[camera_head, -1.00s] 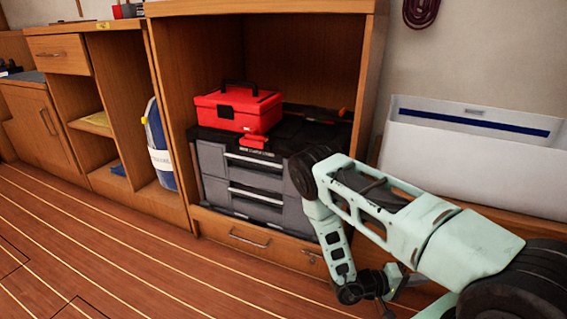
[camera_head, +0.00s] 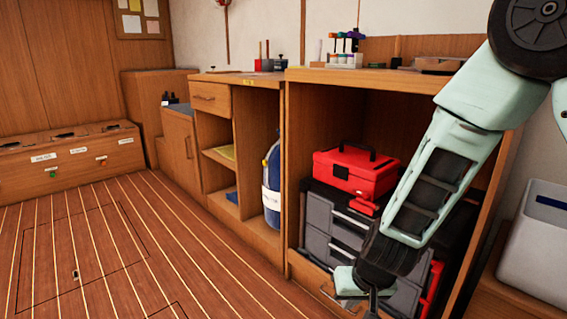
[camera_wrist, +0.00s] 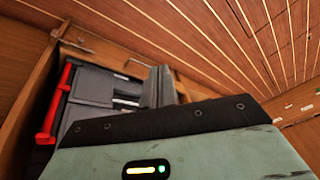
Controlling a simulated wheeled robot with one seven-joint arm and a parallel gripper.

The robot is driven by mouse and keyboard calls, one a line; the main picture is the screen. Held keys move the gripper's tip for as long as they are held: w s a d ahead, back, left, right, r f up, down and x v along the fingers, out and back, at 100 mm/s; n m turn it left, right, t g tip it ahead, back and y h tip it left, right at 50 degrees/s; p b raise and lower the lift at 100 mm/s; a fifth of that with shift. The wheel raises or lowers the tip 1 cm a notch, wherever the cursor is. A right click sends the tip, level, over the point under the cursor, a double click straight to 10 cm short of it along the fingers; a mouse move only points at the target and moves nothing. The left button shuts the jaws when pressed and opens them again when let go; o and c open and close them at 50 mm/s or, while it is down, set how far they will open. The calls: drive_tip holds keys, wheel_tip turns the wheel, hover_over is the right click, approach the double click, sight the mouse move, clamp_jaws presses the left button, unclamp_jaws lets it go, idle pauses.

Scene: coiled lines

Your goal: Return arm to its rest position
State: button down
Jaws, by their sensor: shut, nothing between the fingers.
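My arm (camera_head: 455,165) is pale green with dark joints. It comes down from the upper right of the head view, in front of the open cabinet. Its lower end hangs at the bottom edge of that view, before the grey toolbox, and the fingertips are not clear there. In the wrist view my gripper (camera_wrist: 160,88) shows grey fingers closed together with nothing held. Part of the grey drawer toolbox (camera_wrist: 95,85) and a red bar (camera_wrist: 56,103) show behind it at the left.
The wooden cabinet (camera_head: 292,180) holds a red toolbox (camera_head: 355,172) on the grey drawer toolbox (camera_head: 318,225). A blue cylinder (camera_head: 271,180) stands in the neighbouring bay. A white bin (camera_head: 535,240) is at the right. The plank floor (camera_head: 120,240) at the left is clear.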

drive_tip(key=s+a+r+n+g+y+p, duration=0.2)
drive_tip(key=s+a+r+n, duration=0.3)
drive_tip(key=s+r, duration=0.7)
drive_tip(key=s+d+r+n+g+h+p, duration=0.1)
drive_tip(key=s+d+r+n+h, duration=0.15)
drive_tip(key=s+r, duration=0.65)
wheel_tip(320, 180, up, 36)
drive_tip(key=s+p, duration=0.1)
drive_tip(key=p, duration=3.7)
drive_tip(key=shift+s+d+f, duration=0.25)
drive_tip(key=shift+s+d, duration=0.05)
drive_tip(key=shift+d, duration=0.15)
